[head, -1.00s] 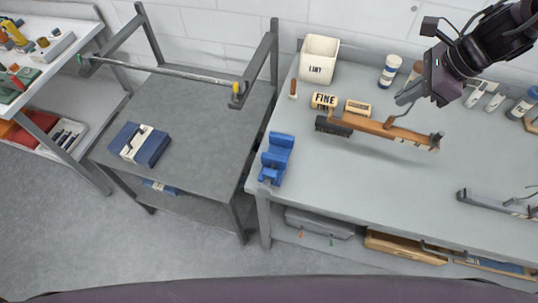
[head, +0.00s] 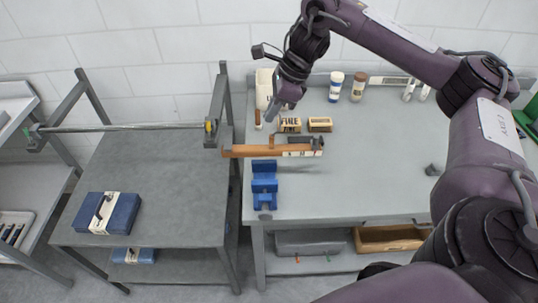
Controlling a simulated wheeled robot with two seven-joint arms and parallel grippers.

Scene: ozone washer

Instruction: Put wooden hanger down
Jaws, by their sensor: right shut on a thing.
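The wooden hanger (head: 250,151) is a long brown bar with dark and pale parts at its right end. My right gripper (head: 273,118) is above it, shut on its short upright piece. The bar hangs level over the left end of the workbench, behind the blue vise (head: 265,185). Its left end reaches past the bench edge, close to the right post of a metal rack. Whether it touches the post is unclear. The exact grip is partly hidden by the gripper. My left gripper is out of view.
A metal rail (head: 125,127) spans the rack on the grey cart (head: 165,185) at left. A blue box (head: 107,213) lies on the cart. A white bin (head: 264,90), small labelled blocks (head: 320,124) and bottles (head: 336,87) stand behind the hanger. The bench's middle is mostly clear.

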